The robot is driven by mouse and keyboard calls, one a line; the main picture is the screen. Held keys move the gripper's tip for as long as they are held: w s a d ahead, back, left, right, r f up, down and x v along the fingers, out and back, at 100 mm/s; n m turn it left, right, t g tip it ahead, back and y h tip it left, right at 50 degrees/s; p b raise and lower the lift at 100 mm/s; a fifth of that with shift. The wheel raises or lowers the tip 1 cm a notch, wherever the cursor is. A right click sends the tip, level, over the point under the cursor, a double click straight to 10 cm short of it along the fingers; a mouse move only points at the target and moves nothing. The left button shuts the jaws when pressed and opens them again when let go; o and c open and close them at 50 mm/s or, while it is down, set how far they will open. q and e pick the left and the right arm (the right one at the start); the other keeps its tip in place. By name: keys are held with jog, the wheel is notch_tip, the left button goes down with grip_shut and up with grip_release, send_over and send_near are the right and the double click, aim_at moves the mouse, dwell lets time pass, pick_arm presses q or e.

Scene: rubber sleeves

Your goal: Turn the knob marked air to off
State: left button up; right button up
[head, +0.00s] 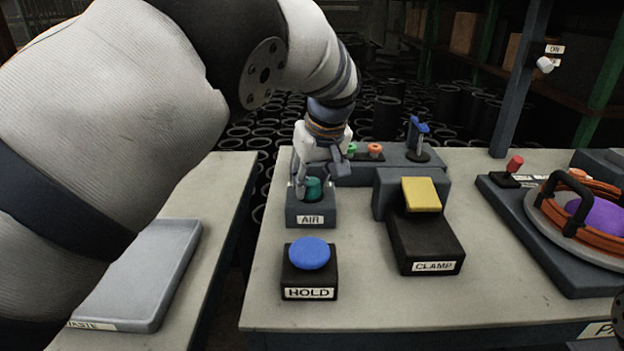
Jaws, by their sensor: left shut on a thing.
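The air knob (314,190) is teal and stands on top of a small dark grey box (318,221) labelled AIR, left of centre on the table in the head view. My left gripper (312,182) reaches down from above and behind, with its fingers around the knob, shut on it. One finger shows at the knob's left side. The gripper partly covers the knob and the top of the box, and I cannot read any on or off marking or which way the knob points. My right gripper is not in view.
A blue HOLD button (309,254) stands just in front of the AIR box. A yellow CLAMP pedal (421,194) is to the right. A red-handled lever (514,165) and a round fixture with an orange ring (600,233) are further right. A grey tray (146,272) lies left, across a gap.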

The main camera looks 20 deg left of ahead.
pick_arm(q)
jog(key=shift+s+f, duration=0.1)
jog(key=shift+f, duration=0.1)
jog(key=o, duration=1.1)
jog(key=shift+r, duration=0.1)
jog(key=shift+r, duration=0.35)
jog(key=v, duration=1.1)
jog(key=shift+r, duration=0.15)
